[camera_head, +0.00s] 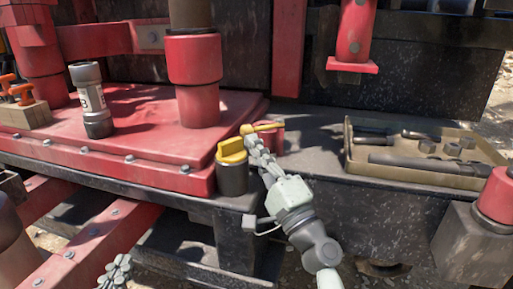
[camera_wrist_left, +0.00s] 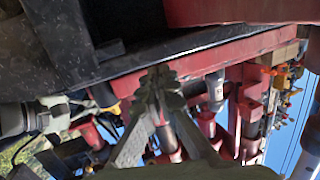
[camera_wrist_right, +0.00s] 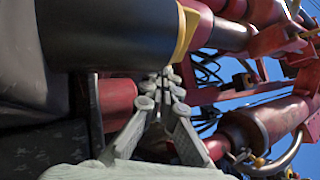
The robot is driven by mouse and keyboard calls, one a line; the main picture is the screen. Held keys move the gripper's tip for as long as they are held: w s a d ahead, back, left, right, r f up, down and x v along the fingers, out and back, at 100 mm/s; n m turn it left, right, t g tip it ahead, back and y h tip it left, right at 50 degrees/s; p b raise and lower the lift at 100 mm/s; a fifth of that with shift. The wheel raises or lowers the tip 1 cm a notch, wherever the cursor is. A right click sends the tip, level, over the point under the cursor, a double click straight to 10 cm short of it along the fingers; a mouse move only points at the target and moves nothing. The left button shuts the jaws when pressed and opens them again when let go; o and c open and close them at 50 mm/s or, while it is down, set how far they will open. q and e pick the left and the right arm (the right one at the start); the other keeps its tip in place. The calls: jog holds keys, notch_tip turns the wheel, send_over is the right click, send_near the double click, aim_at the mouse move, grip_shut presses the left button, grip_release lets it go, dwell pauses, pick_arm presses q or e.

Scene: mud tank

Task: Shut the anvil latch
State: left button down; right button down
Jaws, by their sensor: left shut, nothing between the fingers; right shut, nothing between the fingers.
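A yellow lever with a round knob (camera_head: 262,127) lies across the top of a short red post (camera_head: 272,138); it looks like the anvil latch. Beside it stands a black cylinder with a yellow top (camera_head: 232,150). My right gripper (camera_head: 252,140) is shut and empty, its tips close by the lever and yellow top; whether they touch cannot be told. In the right wrist view the shut fingers (camera_wrist_right: 165,85) are near the black cylinder (camera_wrist_right: 110,35) with its yellow rim. My left gripper (camera_head: 120,264) is low at the bottom edge, shut and empty, also in its wrist view (camera_wrist_left: 158,80).
A grey flashlight-like cylinder (camera_head: 92,100) stands on the red bolted plate (camera_head: 140,140). A wooden block with orange-handled items (camera_head: 25,115) is at far left. A tan tray (camera_head: 400,172) with dark tools lies right. Thick red columns (camera_head: 195,85) rise behind.

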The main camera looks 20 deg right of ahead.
jog(key=shift+w+a, duration=0.2)
jog(key=shift+w, duration=0.15)
pick_arm(q)
jog(key=shift+s+d+r+t+h, duration=0.1)
jog(key=shift+d+r+t+h, duration=0.2)
jog(key=shift+r, duration=0.3)
jog(key=shift+d+r+t+h, duration=0.2)
jog(key=shift+d+r, duration=0.05)
jog(key=shift+r, duration=0.35)
